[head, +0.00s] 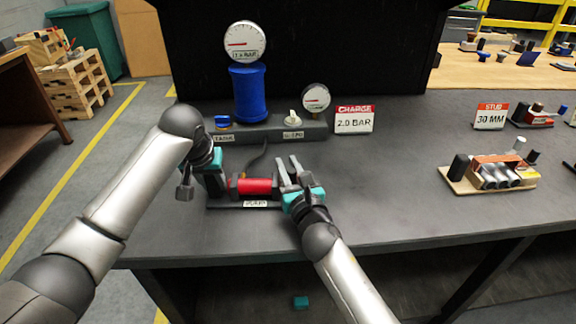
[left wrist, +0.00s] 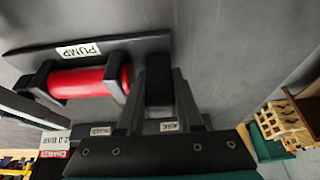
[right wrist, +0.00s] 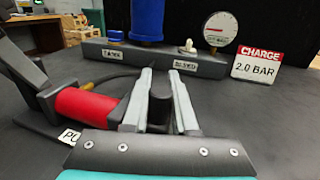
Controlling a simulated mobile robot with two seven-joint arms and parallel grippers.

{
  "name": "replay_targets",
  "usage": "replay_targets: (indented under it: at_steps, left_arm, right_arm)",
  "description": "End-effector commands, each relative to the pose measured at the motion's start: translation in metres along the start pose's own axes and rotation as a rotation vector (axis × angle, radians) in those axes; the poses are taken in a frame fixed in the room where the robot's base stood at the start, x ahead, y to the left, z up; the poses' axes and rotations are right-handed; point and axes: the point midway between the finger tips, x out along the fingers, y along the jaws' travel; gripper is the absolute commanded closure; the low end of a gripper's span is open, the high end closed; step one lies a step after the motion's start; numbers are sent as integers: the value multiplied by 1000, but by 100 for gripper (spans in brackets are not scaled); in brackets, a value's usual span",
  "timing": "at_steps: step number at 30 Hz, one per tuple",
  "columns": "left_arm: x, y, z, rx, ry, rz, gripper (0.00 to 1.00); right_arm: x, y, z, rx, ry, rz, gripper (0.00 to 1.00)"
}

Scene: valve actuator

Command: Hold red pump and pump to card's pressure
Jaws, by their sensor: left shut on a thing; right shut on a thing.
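The red pump (head: 256,186) lies on its dark base plate with a PUMP label; its red barrel also shows in the left wrist view (left wrist: 88,81) and right wrist view (right wrist: 85,107). My left gripper (head: 214,183) is shut on a dark block (left wrist: 158,78) at the pump's left end in the head view. My right gripper (head: 288,166) is shut on a dark grip (right wrist: 159,106) to the right of the red barrel. The card (head: 354,119) reads CHARGE 2.0 BAR. The large gauge (head: 244,42) tops the blue tank (head: 249,94); its reading is too small to tell surely.
A smaller gauge (head: 316,97) and a white knob (head: 292,118) sit on the grey manifold (head: 268,132), with a blue valve handle (head: 222,122) at its left. A hose joins pump and manifold. A STUD 30 MM card (head: 490,116) and a wooden fixture (head: 490,175) stand right.

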Motion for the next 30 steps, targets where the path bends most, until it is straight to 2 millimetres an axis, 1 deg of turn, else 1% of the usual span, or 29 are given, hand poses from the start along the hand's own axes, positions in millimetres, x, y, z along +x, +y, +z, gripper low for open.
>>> replay_targets:
  at_steps: [1,20,23,30]
  left_arm:
    - [5,0,5,0,-15,-1,100]
    - [5,0,5,0,-15,-1,100]
    - [5,0,5,-1,-15,-2,100]
    - [5,0,5,-2,-15,-2,100]
  right_arm:
    - [0,0,-1,0,1,1,100]
    - [-1,-1,-1,-1,1,0,100]
    - [-2,-10,-1,-4,0,0,100]
    - [-10,-40,-1,-6,1,-2,100]
